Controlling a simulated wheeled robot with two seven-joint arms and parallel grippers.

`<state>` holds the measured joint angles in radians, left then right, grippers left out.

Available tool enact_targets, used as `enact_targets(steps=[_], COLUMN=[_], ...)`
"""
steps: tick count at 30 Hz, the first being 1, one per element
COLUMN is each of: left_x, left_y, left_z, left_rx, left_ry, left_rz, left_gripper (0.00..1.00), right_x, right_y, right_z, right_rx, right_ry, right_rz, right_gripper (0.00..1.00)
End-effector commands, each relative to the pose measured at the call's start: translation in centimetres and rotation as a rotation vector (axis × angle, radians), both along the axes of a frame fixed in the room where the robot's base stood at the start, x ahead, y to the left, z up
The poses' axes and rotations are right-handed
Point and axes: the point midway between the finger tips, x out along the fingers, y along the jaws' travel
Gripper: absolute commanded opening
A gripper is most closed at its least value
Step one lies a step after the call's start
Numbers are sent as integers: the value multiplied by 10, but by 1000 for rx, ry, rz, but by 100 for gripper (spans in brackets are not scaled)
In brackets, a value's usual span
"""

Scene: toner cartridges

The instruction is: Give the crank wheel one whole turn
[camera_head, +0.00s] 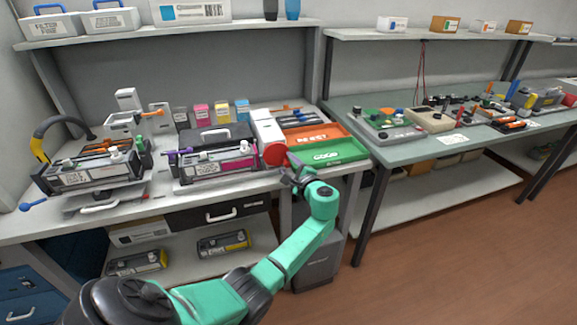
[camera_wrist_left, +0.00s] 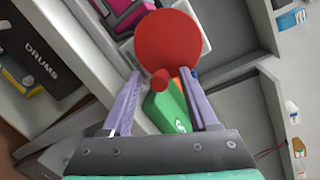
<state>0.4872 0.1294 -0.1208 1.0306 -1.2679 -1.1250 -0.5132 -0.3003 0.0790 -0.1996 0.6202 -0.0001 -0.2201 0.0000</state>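The crank wheel is a red disc (camera_head: 275,154) at the right end of the grey cartridge unit on the left bench. My left gripper (camera_head: 293,168) is just right of the wheel. My right gripper is not in view.
A green tray (camera_head: 338,151) and an orange tray (camera_head: 313,133) lie right behind the wheel. A white box (camera_head: 266,127) stands close behind it. A second cartridge unit (camera_head: 92,172) is at the left. Another bench (camera_head: 440,146) with several parts stands at the right.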

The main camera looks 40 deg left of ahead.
Motion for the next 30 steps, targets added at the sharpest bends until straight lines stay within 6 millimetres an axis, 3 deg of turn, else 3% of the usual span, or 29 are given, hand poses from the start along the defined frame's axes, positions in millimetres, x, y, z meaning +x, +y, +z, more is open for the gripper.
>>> enact_targets(steps=[8,21,30], left_x=[-7,-59,-67], left_y=[-16,-114,-127], left_z=[0,16,21], left_rx=[-3,-5,-1], left_ry=[1,0,1], left_rz=[-4,-1,2], left_gripper=[60,60,60], right_x=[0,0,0], right_y=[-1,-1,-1], right_z=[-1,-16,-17], right_rx=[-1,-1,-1], right_ry=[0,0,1], right_rz=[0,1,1], right_gripper=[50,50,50])
